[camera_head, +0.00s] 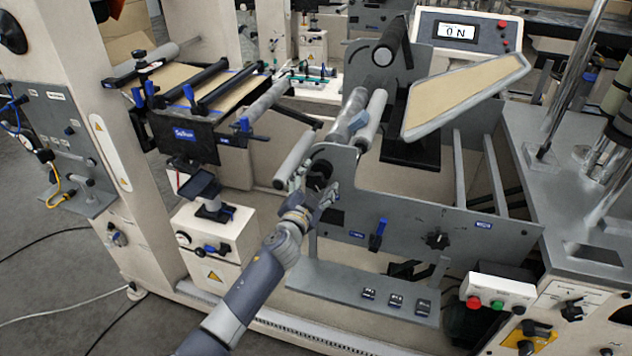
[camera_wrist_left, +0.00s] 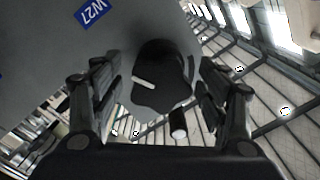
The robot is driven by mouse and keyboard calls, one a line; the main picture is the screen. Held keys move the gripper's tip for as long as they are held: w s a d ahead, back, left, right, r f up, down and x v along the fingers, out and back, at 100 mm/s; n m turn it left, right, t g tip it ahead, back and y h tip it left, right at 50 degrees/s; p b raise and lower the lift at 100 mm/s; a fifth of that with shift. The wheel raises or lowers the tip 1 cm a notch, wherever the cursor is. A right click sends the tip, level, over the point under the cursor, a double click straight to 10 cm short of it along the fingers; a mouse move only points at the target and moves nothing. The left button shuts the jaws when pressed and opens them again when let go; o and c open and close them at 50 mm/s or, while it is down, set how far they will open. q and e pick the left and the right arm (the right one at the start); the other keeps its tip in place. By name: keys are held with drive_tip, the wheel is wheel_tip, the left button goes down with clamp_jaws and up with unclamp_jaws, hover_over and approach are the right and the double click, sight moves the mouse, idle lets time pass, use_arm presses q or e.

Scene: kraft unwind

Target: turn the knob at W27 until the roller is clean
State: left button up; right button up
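In the left wrist view a black knob (camera_wrist_left: 160,82) with a white pointer line stands on a grey plate, and a blue W27 label (camera_wrist_left: 92,12) is on the plate. My left gripper (camera_wrist_left: 160,105) has one finger on each side of the knob, with gaps showing between fingers and knob. In the head view my left gripper (camera_head: 322,195) is at the left end of the grey side plate and hides much of the knob there. Grey rollers (camera_head: 371,120) lie behind it; I cannot tell how clean they are. My right gripper is not in view.
A display box (camera_head: 458,32) reads 0 N. A tilted tan panel (camera_head: 465,95) stands right of the rollers. A blue-handled lever (camera_head: 378,235) and a black star knob (camera_head: 437,240) are on the side plate. A push-button box (camera_head: 497,293) sits lower right.

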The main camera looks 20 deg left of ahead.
use_arm(q)
drive_tip(key=shift+s, duration=0.1)
drive_tip(key=shift+s, duration=0.35)
drive_tip(key=s+p, duration=0.1)
drive_tip(key=s, duration=0.5)
drive_tip(key=shift+p, duration=0.4)
drive_tip(key=shift+a, duration=0.1)
drive_tip(key=s+a+f+n+g+b, duration=0.1)
drive_tip(key=s+f+g, duration=0.2)
drive_tip(key=s+f, duration=0.7)
drive_tip(key=s+f+n+g, duration=0.1)
drive_tip(key=s+f+g, duration=0.25)
drive_tip(key=f, duration=1.25)
drive_tip(key=s+a+f+n+g+b, duration=0.1)
drive_tip(key=s+f+g, duration=0.2)
drive_tip(key=s+f, duration=0.75)
drive_tip(key=s+f+n+g, duration=0.1)
drive_tip(key=s+f+g, duration=0.1)
drive_tip(key=s+f, duration=0.5)
drive_tip(key=s+a+f+g, duration=0.1)
drive_tip(key=s+f+g, duration=0.2)
drive_tip(key=s+f, duration=0.4)
drive_tip(key=s+f+n+g, duration=0.1)
drive_tip(key=s+f, duration=0.6)
drive_tip(key=s, duration=1.3)
drive_tip(key=shift+a+n+g+y+b, duration=0.25)
drive_tip(key=shift+n+g+y+b, duration=0.1)
drive_tip(key=shift+g, duration=0.4)
